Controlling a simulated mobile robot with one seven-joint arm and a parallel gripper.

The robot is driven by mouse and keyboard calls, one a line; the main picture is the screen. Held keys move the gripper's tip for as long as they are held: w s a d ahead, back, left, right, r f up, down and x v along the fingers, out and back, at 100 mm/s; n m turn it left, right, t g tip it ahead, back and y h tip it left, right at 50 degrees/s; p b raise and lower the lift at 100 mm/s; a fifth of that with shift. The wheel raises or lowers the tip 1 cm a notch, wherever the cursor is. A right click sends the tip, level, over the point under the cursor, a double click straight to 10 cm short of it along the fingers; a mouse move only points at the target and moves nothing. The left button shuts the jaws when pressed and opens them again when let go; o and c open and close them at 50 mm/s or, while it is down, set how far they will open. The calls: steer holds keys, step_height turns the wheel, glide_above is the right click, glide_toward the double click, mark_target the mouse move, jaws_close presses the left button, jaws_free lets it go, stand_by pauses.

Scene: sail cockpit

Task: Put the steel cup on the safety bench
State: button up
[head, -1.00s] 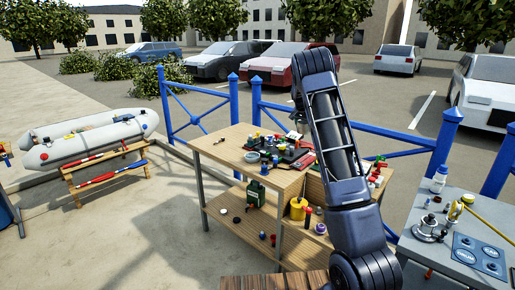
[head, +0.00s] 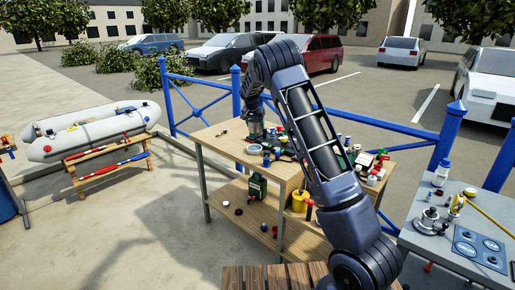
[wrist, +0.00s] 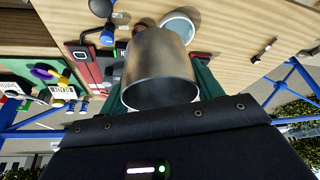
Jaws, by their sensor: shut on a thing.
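The steel cup (wrist: 158,62) is a dull grey metal cup, large in the middle of the wrist view. My gripper (wrist: 162,78) is shut on it, with dark green fingers at either side. In the head view my gripper (head: 256,132) is over the wooden workbench (head: 215,137), near its cluttered middle; the cup cannot be made out clearly there. A wooden bench top (wrist: 235,35) shows behind the cup in the wrist view. No label shows which surface is the safety bench.
A pale bowl (head: 254,149) and several small items crowd the workbench. Its left part is mostly bare. A grey table (head: 420,236) with fittings stands at right. A low wooden stand (head: 108,160) with red and blue poles is by the inflatable boat (head: 95,130). Blue railings (head: 200,105) run behind.

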step_height(320, 180, down, 18)
steer(key=shift+f, duration=0.1)
stand_by(0.5)
steer(key=shift+f, duration=0.15)
steer(key=o, duration=0.9)
steer(key=shift+o, duration=0.2)
